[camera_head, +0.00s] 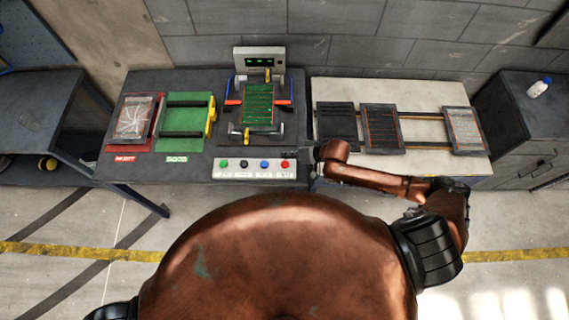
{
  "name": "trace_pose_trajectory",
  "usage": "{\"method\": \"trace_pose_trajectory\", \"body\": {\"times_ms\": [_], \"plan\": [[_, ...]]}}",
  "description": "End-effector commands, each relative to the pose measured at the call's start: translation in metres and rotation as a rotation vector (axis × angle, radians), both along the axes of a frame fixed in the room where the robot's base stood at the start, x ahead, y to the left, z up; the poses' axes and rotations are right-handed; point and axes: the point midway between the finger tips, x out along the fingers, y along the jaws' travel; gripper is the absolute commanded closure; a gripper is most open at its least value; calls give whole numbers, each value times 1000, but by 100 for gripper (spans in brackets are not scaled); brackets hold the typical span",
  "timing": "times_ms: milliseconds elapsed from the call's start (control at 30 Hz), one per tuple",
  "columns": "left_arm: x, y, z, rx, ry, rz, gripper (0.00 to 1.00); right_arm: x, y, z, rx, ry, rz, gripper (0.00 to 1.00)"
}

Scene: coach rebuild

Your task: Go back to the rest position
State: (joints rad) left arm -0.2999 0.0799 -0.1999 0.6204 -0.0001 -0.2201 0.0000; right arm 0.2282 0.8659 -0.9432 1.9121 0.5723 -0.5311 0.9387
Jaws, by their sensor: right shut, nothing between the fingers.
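My right arm reaches in from the right and bends back to the left. Its right gripper (316,154) is shut and empty. It is just right of the red button on the button box (253,168), near the dark table's right edge. I cannot tell whether it touches the box. My left gripper is out of the picture; only a dark part of my left arm shows at the bottom left.
On the dark table (200,85) stand a test fixture (259,60) holding a green board, a green tray (182,128) and a red tray (106,142) with a cracked panel. The pale table (445,92) at right bears several dark panels. A bottle (538,88) stands on the right cabinet.

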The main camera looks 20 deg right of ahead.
Motion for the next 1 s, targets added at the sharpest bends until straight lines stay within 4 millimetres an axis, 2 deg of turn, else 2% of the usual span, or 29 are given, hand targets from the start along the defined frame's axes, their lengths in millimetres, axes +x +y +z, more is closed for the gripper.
{"method": "trace_pose_trajectory", "body": {"times_ms": [400,533,600,667,767,867,900,1000], "plan": [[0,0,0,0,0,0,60,-1,2,0,-1,-2,3,100],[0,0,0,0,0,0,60,-15,19,5,-15,-23,25,100],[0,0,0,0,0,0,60,-27,29,12,-42,-51,41,100],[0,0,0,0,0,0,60,-38,31,21,-81,-77,45,100],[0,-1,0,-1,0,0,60,-57,10,36,-179,-109,21,100],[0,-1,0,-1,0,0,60,-84,-37,44,-302,-92,-33,100],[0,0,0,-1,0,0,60,-98,-58,45,-350,-73,-54,100],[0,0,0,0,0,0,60,-129,-100,46,-444,-19,-91,100]]}}
